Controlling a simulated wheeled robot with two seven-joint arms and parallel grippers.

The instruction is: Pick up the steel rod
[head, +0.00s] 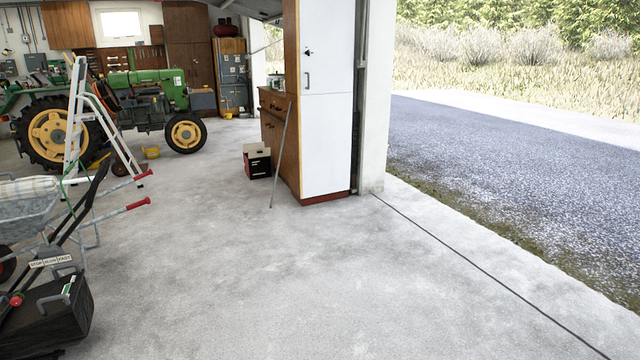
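The steel rod (280,155) is a thin grey rod in the head view, left of the picture's middle. It leans at a tilt against the front of a wooden cabinet. Its lower end stands on the concrete floor and its upper end is near the countertop edge. Neither of my grippers shows in the head view.
The white-doored cabinet (327,120) stands right behind the rod, with a black box (257,162) on the floor to its left. A wheelbarrow (30,205), a stepladder (78,120) and a green tractor (150,85) fill the left. The concrete floor (270,280) in front is clear.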

